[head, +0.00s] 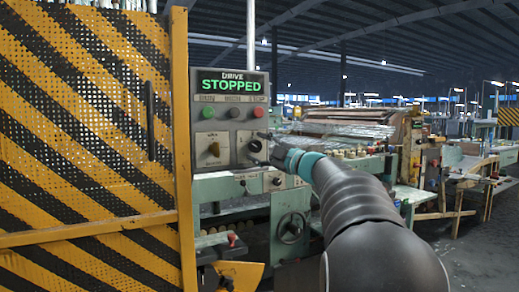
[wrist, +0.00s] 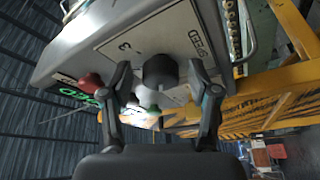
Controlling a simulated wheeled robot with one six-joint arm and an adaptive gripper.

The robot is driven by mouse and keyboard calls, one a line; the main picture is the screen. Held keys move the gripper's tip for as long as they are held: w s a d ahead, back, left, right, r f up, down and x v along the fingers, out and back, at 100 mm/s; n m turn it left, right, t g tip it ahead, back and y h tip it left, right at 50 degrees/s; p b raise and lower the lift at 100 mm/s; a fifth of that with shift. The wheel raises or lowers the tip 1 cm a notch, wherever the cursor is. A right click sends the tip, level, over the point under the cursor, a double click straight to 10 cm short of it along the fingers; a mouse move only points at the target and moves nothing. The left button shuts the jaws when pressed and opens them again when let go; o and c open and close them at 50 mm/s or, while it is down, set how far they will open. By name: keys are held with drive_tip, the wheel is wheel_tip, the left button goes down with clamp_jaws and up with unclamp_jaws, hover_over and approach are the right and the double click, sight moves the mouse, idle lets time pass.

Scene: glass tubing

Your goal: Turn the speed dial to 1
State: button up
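The speed dial (wrist: 160,71) is a round black knob on a pale plate in the wrist view. "SPEED" lettering and a numeral 3 show beside it; where its pointer stands cannot be made out. My gripper (wrist: 160,66) is open, one finger on each side of the dial, with a visible gap on both sides. In the head view the dial (head: 255,146) sits at the lower right of the grey control panel (head: 231,165), and my gripper (head: 266,146) reaches it from the right. The panel's display (head: 224,85) reads "DRIVE STOPPED" in green.
A second black knob (head: 213,148) on a yellowish plate is left of the dial. Green (head: 208,112), black (head: 234,112) and red (head: 258,112) buttons are above. A striped mesh guard (head: 90,140) stands left. A handwheel (head: 291,228) is below; machinery lies behind my arm.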

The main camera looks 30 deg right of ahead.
drive_tip(key=v, duration=1.2)
idle(0.6)
